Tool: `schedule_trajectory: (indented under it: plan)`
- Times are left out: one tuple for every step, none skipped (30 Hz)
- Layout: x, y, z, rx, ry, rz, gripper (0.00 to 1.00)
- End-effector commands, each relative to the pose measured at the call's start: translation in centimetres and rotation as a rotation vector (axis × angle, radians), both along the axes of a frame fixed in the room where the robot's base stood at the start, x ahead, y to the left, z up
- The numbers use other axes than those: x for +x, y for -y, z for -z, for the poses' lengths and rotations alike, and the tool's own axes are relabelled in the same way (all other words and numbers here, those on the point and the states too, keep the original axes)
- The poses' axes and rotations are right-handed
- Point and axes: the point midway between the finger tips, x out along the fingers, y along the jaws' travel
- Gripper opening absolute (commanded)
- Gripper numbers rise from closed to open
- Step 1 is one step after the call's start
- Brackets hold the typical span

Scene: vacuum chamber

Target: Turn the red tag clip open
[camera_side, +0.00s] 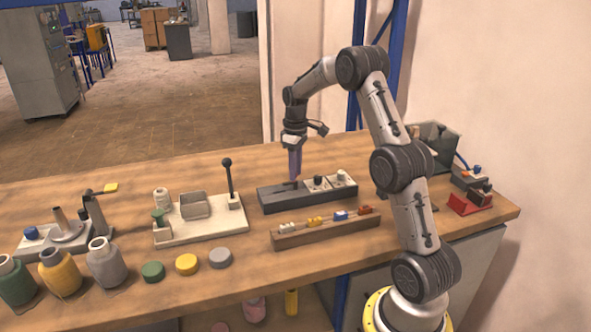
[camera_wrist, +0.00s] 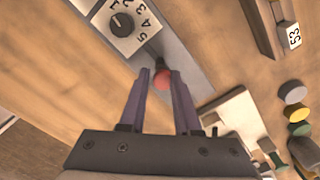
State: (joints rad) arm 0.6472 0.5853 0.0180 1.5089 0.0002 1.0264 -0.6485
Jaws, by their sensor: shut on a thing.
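My gripper (camera_side: 295,180) points down at the left part of a long dark grey block (camera_side: 272,201). In the wrist view its two purple fingers (camera_wrist: 160,76) are shut on a small red rounded piece (camera_wrist: 162,81) at the grey block (camera_wrist: 185,55). Its lower part is hidden, and in the side view the fingers hide it. I cannot tell if this piece is the tag clip. Another red piece (camera_side: 365,210) sits at the right end of a wooden rack (camera_side: 328,234), beside blue, yellow and white pieces.
Numbered dials on white plates (camera_wrist: 122,25) stand on the same grey block, close to the fingers. A cream base with an upright lever (camera_side: 228,176) is to the left. Jars (camera_side: 104,262) and round lids (camera_side: 187,264) stand at the front left. A dark bin (camera_side: 436,145) is behind my arm.

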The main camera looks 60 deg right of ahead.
Motion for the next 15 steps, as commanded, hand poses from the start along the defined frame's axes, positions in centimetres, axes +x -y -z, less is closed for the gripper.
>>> schedule_trajectory:
  plan:
    - [0.01,-0.01,-0.03,0.000,0.000,0.000,0.00]
    - [0.01,-0.01,-0.04,0.000,0.000,0.000,0.00]
    - [0.01,-0.01,-0.04,0.000,0.000,0.000,0.00]
    - [0.01,-0.01,-0.04,0.000,0.000,0.001,0.00]
    - [0.01,-0.01,-0.04,0.000,0.000,0.003,0.00]
    - [0.00,-0.01,-0.04,0.000,0.000,0.007,0.00]
    - [0.00,-0.01,-0.04,0.000,0.000,0.011,0.00]
    - [0.00,-0.02,-0.04,0.000,0.000,0.016,0.00]
    - [-0.01,-0.02,-0.04,0.000,-0.001,0.027,0.00]
    - [-0.01,-0.02,-0.04,0.001,-0.001,0.036,0.00]
    - [-0.01,-0.02,-0.04,0.001,-0.001,0.046,0.00]
    - [-0.01,-0.02,-0.04,0.001,-0.001,0.064,0.00]
    - [-0.01,-0.02,-0.04,0.001,-0.002,0.078,0.00]
    - [-0.02,-0.01,-0.04,0.001,-0.002,0.095,0.00]
    - [-0.02,-0.01,-0.02,0.001,-0.003,0.119,0.00]
